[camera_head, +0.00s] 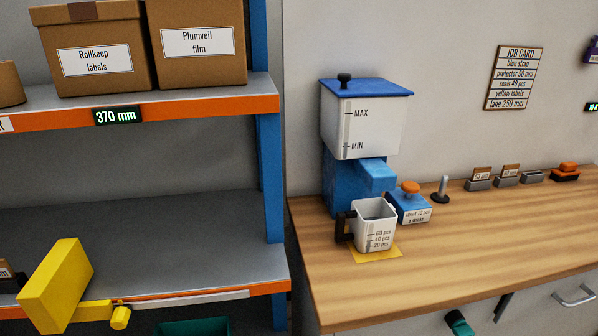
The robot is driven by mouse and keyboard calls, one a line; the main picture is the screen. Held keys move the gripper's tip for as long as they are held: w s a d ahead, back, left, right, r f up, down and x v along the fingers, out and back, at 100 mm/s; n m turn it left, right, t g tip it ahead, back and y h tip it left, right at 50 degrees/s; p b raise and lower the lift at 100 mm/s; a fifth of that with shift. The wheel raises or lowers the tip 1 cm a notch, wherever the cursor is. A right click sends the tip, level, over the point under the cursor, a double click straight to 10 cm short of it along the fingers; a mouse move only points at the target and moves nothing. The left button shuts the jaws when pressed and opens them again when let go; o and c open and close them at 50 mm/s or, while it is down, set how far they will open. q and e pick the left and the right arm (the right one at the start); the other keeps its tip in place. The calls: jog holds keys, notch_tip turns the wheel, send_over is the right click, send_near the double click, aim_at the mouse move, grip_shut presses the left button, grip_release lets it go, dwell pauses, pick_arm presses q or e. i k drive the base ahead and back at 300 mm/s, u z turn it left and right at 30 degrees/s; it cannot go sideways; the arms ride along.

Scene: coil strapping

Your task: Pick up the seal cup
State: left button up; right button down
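The seal cup (375,228) is a white, square-sided cup with a dark handle on its left and marks for 60, 40 and 20 pcs. It stands upright on a yellow mat (386,253) on the wooden bench, in front of the blue and white dispenser (366,125). The inside of the cup looks grey; I cannot tell whether it holds anything.
A blue block with an orange knob (409,188) stands just right of the cup, with a dark post (441,190) beyond. A shelf rack (268,160) stands left. A yellow block-shaped object (58,285) is at lower left.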

aim_at(373, 222)
jog(key=u, duration=1.5)
jog(key=k, duration=1)
jog(key=z, duration=0.6)
